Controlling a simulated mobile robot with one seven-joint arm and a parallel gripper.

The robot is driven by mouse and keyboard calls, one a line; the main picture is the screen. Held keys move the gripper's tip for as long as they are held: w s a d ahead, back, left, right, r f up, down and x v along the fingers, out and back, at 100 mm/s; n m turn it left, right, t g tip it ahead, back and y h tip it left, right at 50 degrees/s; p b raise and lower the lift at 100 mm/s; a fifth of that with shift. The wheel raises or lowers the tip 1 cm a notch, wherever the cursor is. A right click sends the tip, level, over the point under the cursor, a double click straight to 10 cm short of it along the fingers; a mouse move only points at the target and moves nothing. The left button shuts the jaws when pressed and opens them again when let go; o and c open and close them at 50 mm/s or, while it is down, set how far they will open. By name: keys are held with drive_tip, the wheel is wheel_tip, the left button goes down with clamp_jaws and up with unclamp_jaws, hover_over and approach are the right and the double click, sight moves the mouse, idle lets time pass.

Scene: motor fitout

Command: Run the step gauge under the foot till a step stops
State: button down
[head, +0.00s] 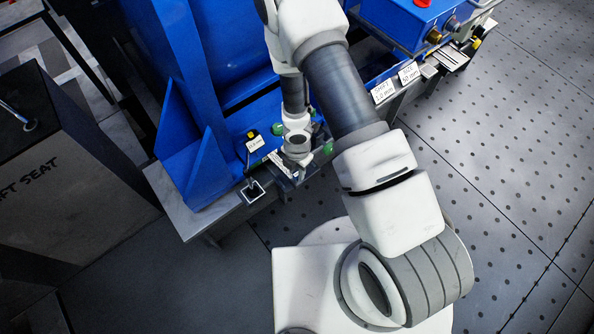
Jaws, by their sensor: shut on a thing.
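The blue motor body (235,50) stands in the upper middle of the head view. Its blue foot (215,183) rests low on a grey base (212,216). My gripper (290,171) points down beside the foot's front right edge. It is shut on a small pale piece, which I take to be the step gauge (276,159). The wrist covers most of the fingers and the gauge. I cannot tell whether any step is under the foot or touching it.
Green round parts (277,129) sit close around my gripper. A small square frame (253,190) is at the base's front. Labelled cards (383,91) and a blue box (408,18) are at upper right. A dark block (55,160) marked "FT SEAT" stands left. Perforated floor (500,140) lies right.

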sight(297, 181)
drive_tip(key=shift+f+b, duration=0.1)
drive_tip(key=shift+b, duration=0.35)
wheel_tip(297, 181, down, 6)
drive_tip(key=b, duration=0.5)
drive_tip(key=shift+b, duration=0.35)
drive_tip(key=shift+f+b, duration=0.35)
drive_tip(key=shift+b, duration=0.15)
idle(1.3)
drive_tip(key=c, duration=0.6)
unclamp_jaws()
drive_tip(key=shift+o, duration=0.2)
wheel_tip(297, 181, up, 18)
drive_tip(key=p, duration=0.9)
drive_tip(key=shift+f+p, duration=0.25)
drive_tip(key=shift+p, duration=0.1)
drive_tip(key=shift+d, duration=0.1)
